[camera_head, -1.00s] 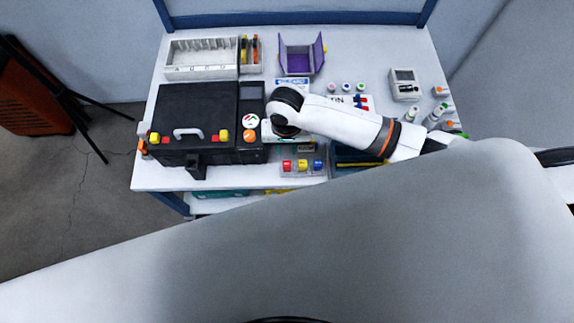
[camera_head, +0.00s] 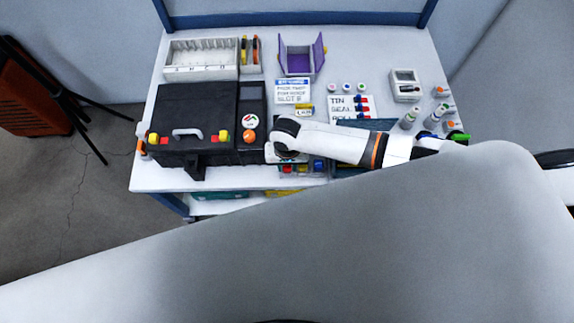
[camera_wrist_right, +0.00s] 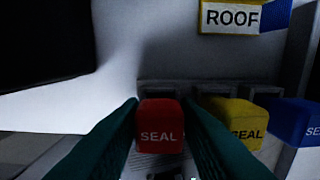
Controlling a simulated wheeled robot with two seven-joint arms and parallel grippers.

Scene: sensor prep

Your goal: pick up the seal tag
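A red block marked SEAL (camera_wrist_right: 160,132) sits at the left of a row in a grey holder in the right wrist view. A yellow SEAL block (camera_wrist_right: 238,120) and a blue SEAL block (camera_wrist_right: 298,122) stand to its right. My right gripper (camera_wrist_right: 161,108) has its two dark green fingers apart, one on each side of the red block, with very little gap; firm contact cannot be made out. In the head view the blue block (camera_head: 318,165) shows at the table's front, and my right wrist covers part of the row. My left gripper is not in view.
A black case (camera_head: 190,115) stands left of the row. A purple open box (camera_head: 298,58), a white rack (camera_head: 202,70) and small bottles (camera_head: 408,120) stand further off on the white table.

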